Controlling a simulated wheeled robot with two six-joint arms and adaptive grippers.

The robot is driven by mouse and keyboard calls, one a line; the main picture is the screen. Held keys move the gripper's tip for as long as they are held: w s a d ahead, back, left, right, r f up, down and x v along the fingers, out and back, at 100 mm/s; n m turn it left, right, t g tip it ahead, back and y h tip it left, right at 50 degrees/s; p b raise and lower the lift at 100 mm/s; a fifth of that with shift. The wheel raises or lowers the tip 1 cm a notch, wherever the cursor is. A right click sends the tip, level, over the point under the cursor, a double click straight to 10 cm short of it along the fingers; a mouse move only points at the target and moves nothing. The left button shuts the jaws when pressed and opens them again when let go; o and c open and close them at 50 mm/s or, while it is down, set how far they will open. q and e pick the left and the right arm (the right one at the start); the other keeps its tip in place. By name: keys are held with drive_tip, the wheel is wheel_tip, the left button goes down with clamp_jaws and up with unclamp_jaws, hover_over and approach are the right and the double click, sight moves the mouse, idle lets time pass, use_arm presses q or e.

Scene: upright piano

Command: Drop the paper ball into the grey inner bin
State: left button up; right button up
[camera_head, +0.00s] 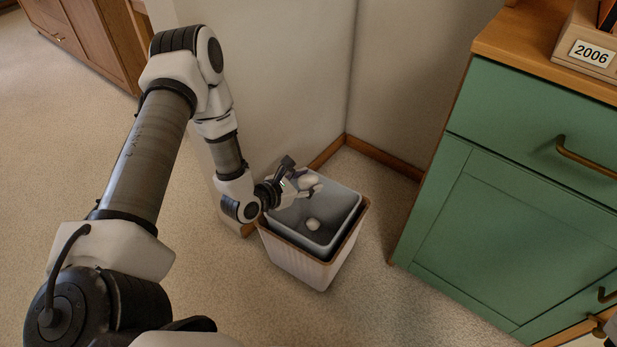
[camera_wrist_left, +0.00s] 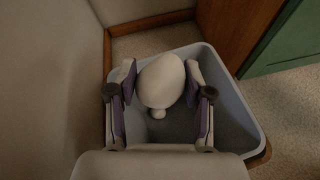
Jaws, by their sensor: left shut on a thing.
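The grey inner bin (camera_head: 345,226) stands inside a white outer bin with a brown rim in the corner. My left gripper (camera_head: 307,184) is over the bin's opening, toward its back left side. It is shut on a white paper ball (camera_head: 309,181). In the left wrist view the paper ball (camera_wrist_left: 161,81) sits between the purple-padded fingers, with the inner bin (camera_wrist_left: 232,98) below it. A second small white ball (camera_head: 313,224) lies on the floor of the inner bin. It shows in part below the held ball in the wrist view (camera_wrist_left: 158,114).
A green cabinet (camera_head: 520,190) with a wooden top stands to the right of the bin. A pale wall (camera_head: 410,80) with a brown skirting board is close behind. Speckled floor (camera_head: 400,310) is clear in front. A box marked 2006 (camera_head: 585,55) sits on the cabinet.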

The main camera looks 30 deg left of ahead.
use_arm(q)
wheel_tip(320, 180, down, 4)
drive_tip(key=shift+r+b, duration=0.25)
drive_tip(key=shift+b, duration=0.55)
drive_tip(key=o, duration=0.8)
drive_tip(key=shift+v, duration=6)
